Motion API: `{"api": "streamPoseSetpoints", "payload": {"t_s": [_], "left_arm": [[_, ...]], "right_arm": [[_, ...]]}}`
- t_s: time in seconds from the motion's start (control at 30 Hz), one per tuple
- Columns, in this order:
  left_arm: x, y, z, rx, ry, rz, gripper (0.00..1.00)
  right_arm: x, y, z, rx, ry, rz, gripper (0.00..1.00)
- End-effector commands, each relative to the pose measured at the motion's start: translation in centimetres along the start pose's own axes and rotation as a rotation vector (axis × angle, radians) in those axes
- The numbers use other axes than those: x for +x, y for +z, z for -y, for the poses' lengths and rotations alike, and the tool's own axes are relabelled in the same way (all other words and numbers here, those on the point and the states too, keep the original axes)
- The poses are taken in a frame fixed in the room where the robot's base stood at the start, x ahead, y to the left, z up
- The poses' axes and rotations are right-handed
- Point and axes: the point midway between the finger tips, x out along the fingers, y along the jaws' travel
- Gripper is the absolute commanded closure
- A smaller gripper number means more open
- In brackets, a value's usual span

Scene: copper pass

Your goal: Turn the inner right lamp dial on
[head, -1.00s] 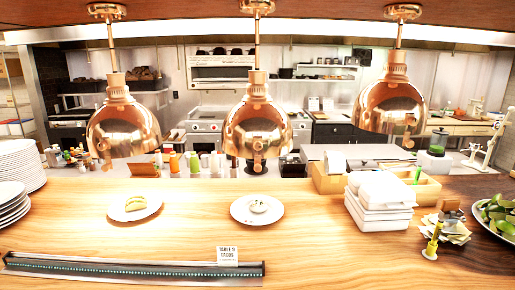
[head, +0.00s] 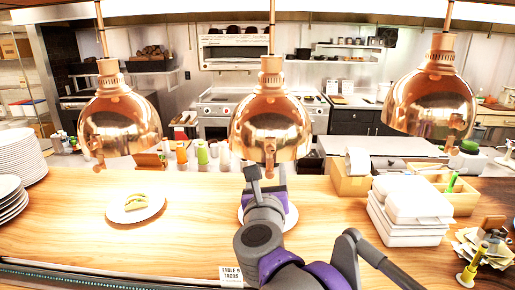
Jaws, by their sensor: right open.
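Three copper heat lamps hang in a row: a left lamp (head: 119,120), a middle lamp (head: 270,112) and a right lamp (head: 432,95). Each has a small copper dial low on its near side: left dial (head: 98,162), middle dial (head: 269,158), right dial (head: 450,140). I cannot tell from this view which one is called inner right. My right gripper (head: 266,172) is open, just below the middle lamp, its fingers pointing up around the middle dial's lower end. Contact cannot be told. My left gripper is out of view.
The wooden counter (head: 60,225) carries a taco plate (head: 148,211), plate stacks (head: 12,165) at left, white containers (head: 405,228) and a spindle of slips (head: 468,275) at right. A plate (head: 291,219) is partly behind my right arm.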

Motion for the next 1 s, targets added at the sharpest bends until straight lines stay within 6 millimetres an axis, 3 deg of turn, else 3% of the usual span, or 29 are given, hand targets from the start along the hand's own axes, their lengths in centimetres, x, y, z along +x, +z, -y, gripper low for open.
{"api": "streamPoseSetpoints", "payload": {"t_s": [0.53,0.7,1.0], "left_arm": [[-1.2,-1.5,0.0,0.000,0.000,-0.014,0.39],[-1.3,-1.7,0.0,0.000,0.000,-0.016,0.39],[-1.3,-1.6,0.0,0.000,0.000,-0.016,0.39]], "right_arm": [[9.0,0.1,0.1,-0.003,-0.001,0.002,0.36],[10.3,0.0,0.1,-0.004,-0.001,0.001,0.36],[10.5,-0.1,0.1,-0.004,0.000,0.001,0.36]]}}
